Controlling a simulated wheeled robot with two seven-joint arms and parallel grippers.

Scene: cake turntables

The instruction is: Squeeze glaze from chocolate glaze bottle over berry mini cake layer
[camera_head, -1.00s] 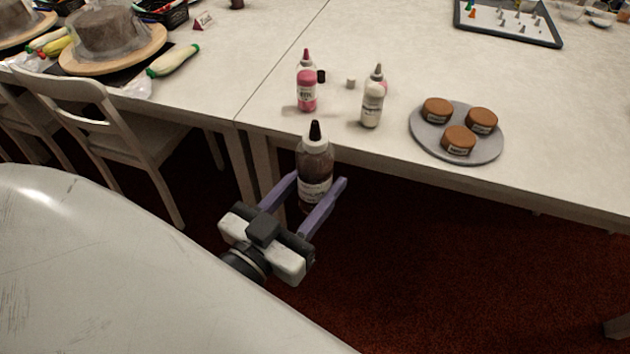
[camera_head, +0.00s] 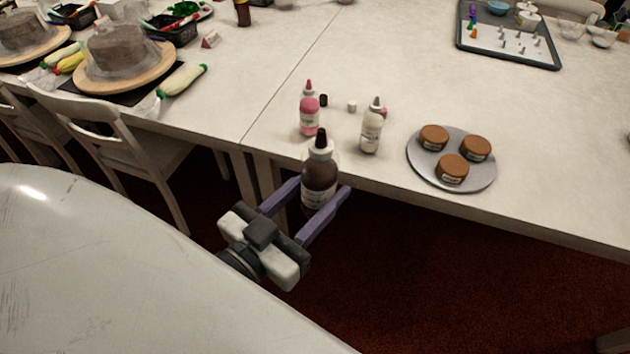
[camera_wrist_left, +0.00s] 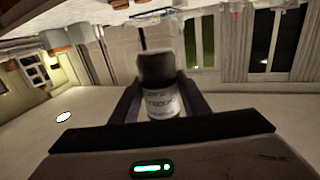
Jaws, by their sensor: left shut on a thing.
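My left gripper (camera_head: 321,188) is shut on the chocolate glaze bottle (camera_head: 319,172), a dark brown bottle with a black nozzle. The bottle is held upright in front of the table's near edge. In the left wrist view the bottle (camera_wrist_left: 160,102) sits between both fingers. Three small brown round cakes, a back-left one (camera_head: 433,136), a right one (camera_head: 476,147) and a front one (camera_head: 452,168), lie on a grey round plate (camera_head: 421,170) to the right of the gripper. Their labels are too small to read, so I cannot tell which is berry. My right gripper is not in view.
A pink bottle (camera_head: 309,115) and a white bottle (camera_head: 371,131) stand near the table (camera_head: 560,130) edge, with small caps behind them. A tray of piping tips (camera_head: 508,45) lies at the back right. A white chair (camera_head: 120,120) stands at the left. Table around the plate is clear.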

